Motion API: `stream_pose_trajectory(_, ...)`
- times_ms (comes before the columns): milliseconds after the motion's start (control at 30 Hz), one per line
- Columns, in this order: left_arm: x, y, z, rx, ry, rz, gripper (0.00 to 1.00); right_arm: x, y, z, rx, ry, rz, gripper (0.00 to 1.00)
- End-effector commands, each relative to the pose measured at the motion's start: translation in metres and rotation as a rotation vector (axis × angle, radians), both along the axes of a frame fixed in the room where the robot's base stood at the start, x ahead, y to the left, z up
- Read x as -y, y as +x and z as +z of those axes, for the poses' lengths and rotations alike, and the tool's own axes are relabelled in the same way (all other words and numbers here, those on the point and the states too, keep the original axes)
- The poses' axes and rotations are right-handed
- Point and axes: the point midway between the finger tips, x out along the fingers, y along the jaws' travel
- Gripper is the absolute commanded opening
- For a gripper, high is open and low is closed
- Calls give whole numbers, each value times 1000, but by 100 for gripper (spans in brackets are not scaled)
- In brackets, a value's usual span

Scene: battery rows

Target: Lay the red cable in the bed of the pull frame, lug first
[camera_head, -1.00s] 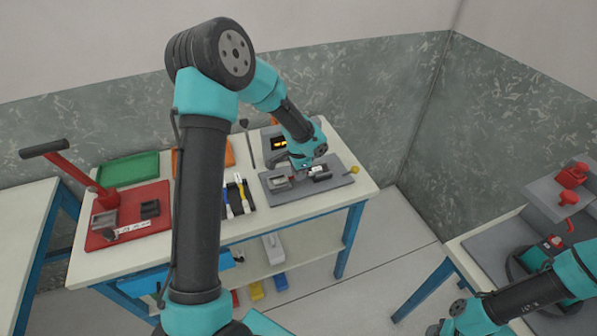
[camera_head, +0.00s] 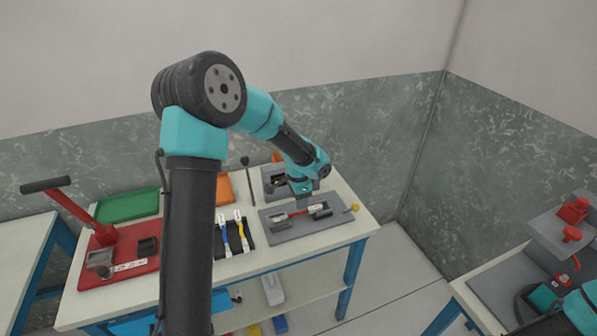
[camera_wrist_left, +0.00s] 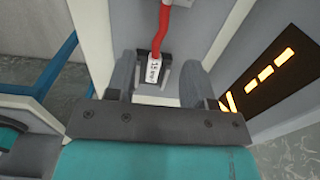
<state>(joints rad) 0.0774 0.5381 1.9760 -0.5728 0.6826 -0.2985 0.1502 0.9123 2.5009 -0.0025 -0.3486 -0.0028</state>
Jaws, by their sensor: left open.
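The pull frame (camera_head: 340,222) is a grey plate with two raised blocks and a yellow knob at its right end. The red cable (camera_head: 296,214) lies between the blocks, with a white label near its right end. In the left wrist view the red cable (camera_wrist_left: 164,28) runs to a white printed label (camera_wrist_left: 154,71) and a dark block. My left gripper (camera_wrist_left: 158,80) is open, its fingers apart on either side of the label. In the head view my left gripper (camera_head: 303,202) is over the frame; its fingertips are hard to make out. My right gripper is out of view.
A black holder with blue and yellow cables (camera_head: 235,238) lies left of the frame. A dark panel with lit orange bars (camera_wrist_left: 265,72) is beside the frame.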

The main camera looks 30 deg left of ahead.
Motion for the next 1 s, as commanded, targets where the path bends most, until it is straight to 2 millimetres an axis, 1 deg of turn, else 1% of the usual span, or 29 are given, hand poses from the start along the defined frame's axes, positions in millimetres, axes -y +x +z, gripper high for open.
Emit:
stream_pose_trajectory(33,0,1,11,4,0,1,48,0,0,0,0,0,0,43)
stream_pose_trajectory(100,0,1,25,5,0,1,48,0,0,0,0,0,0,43)
stream_pose_trajectory(400,0,1,82,4,0,0,48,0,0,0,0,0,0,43)
stream_pose_trajectory(500,0,1,98,4,0,0,48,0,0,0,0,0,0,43)
stream_pose_trajectory(600,0,0,109,2,0,1,48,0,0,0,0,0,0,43)
stream_pose_trajectory(700,0,0,116,1,0,0,48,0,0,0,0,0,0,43)
stream_pose_trajectory(1000,0,0,118,0,0,0,48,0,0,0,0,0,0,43)
